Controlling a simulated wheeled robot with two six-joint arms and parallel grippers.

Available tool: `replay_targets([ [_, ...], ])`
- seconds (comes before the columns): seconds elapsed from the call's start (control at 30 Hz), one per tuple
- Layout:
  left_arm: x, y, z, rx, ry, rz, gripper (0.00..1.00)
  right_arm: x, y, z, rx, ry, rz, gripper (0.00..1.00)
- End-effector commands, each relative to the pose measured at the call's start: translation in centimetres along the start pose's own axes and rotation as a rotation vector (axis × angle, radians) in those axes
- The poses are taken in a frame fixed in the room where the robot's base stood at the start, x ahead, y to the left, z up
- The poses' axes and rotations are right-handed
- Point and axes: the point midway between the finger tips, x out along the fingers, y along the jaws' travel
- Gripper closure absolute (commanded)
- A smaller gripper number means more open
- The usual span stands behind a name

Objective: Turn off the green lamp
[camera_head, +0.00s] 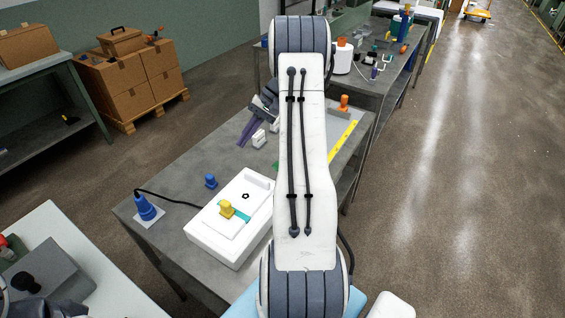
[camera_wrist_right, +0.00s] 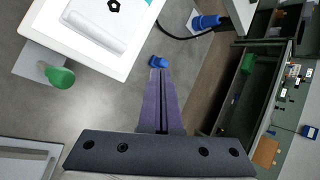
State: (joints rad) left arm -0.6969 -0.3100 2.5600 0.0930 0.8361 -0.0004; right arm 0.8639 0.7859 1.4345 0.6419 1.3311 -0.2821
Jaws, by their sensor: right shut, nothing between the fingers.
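A green knob-like piece (camera_wrist_right: 60,77), which I take to be the green lamp, stands on a pale square plate at the left of the right wrist view. In the head view only a small green bit (camera_head: 276,165) shows at the edge of my right arm, which hides the rest. I cannot tell whether it is lit. My right gripper (camera_head: 243,140), with purple fingers, is shut and empty over the grey table. In the wrist view its fingertips (camera_wrist_right: 158,73) point towards a small blue knob (camera_wrist_right: 158,62), right of the green piece. My left gripper is not clearly visible.
A white box (camera_head: 216,240) with a yellow knob (camera_head: 227,209) stands on the grey table (camera_head: 190,162). A blue plug-like piece (camera_head: 147,206) with a black cable stands at the left corner. An orange knob (camera_head: 344,102) stands behind my arm. Open floor lies right.

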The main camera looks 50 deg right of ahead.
Motion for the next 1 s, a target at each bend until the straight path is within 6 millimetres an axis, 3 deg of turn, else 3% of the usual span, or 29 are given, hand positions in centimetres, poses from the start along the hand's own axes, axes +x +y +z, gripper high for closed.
replay_targets([
  [0.03,0.5,0.0,0.0,0.000,0.000,0.000,0.50,-1.1,3.3,-1.8,0.054,0.031,-0.050,1.00],
  [0.2,1.1,-0.1,0.1,0.000,0.000,0.000,0.50,-4.8,11.4,-4.9,0.166,0.121,-0.190,1.00],
  [0.3,1.3,-0.1,0.1,0.000,0.000,0.000,0.50,-6.2,14.9,-5.6,0.206,0.162,-0.247,1.00],
  [0.4,1.4,-0.1,0.1,0.000,0.000,0.000,0.50,-7.1,17.1,-5.9,0.227,0.188,-0.283,1.00],
  [0.57,1.5,-0.1,0.1,0.000,0.000,0.000,0.50,-7.6,18.2,-6.0,0.239,0.203,-0.301,1.00],
  [1.0,1.1,-0.1,0.1,0.000,0.000,0.000,0.50,-6.5,17.7,-6.2,0.239,0.198,-0.301,1.00],
])
